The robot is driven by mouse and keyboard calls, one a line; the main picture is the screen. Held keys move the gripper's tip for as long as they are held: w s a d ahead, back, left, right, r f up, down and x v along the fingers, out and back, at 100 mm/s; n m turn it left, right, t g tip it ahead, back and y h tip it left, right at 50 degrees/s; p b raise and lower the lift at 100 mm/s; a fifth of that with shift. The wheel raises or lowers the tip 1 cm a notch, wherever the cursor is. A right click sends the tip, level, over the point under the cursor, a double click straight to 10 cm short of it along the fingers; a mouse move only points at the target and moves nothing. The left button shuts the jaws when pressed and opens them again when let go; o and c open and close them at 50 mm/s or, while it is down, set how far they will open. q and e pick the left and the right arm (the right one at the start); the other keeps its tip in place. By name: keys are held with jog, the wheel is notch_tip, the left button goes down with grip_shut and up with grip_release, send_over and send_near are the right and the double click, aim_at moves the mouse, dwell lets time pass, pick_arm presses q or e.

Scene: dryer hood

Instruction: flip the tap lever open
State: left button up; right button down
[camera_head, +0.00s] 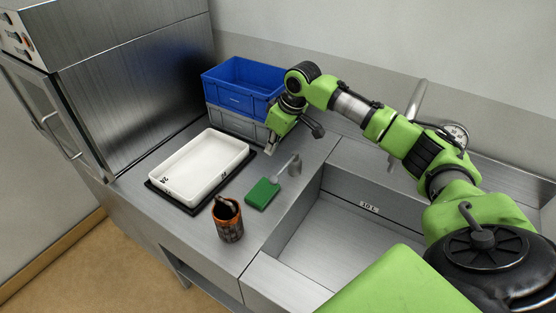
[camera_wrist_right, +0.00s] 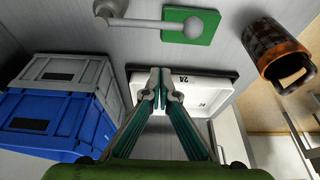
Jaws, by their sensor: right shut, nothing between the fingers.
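The tap lever (camera_head: 285,170) is a grey arm with a round knob at its end, on the counter by the sink's left edge. Its knob lies over or beside a green square plate (camera_head: 262,194); I cannot tell whether they touch. In the right wrist view the lever (camera_wrist_right: 150,23) runs across the top, its knob in front of the green plate (camera_wrist_right: 205,18). My right gripper (camera_head: 270,149) is above the counter, behind the lever and apart from it, near the crates. Its fingertips (camera_wrist_right: 160,88) are together and empty. My left gripper is not in view.
A blue crate (camera_head: 232,99) sits on a grey crate (camera_head: 226,119) at the back. The sink basin (camera_head: 325,245) is empty. A pipe (camera_head: 416,98) rises behind my right arm.

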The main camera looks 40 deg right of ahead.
aim_at(284, 168)
jog(key=p+x, duration=0.2)
jog(key=x, duration=0.2)
jog(key=shift+d+f, duration=0.1)
jog(key=shift+f, duration=0.3)
jog(key=s, duration=0.1)
jog(key=s+p, duration=0.1)
jog(key=s+d, duration=0.1)
jog(key=shift+f, duration=0.3)
jog(key=shift+s+d, duration=0.15)
jog(key=shift+s, duration=0.1)
jog(key=shift+f, duration=0.1)
jog(key=shift+w+f, duration=0.1)
jog(key=shift+w, duration=0.1)
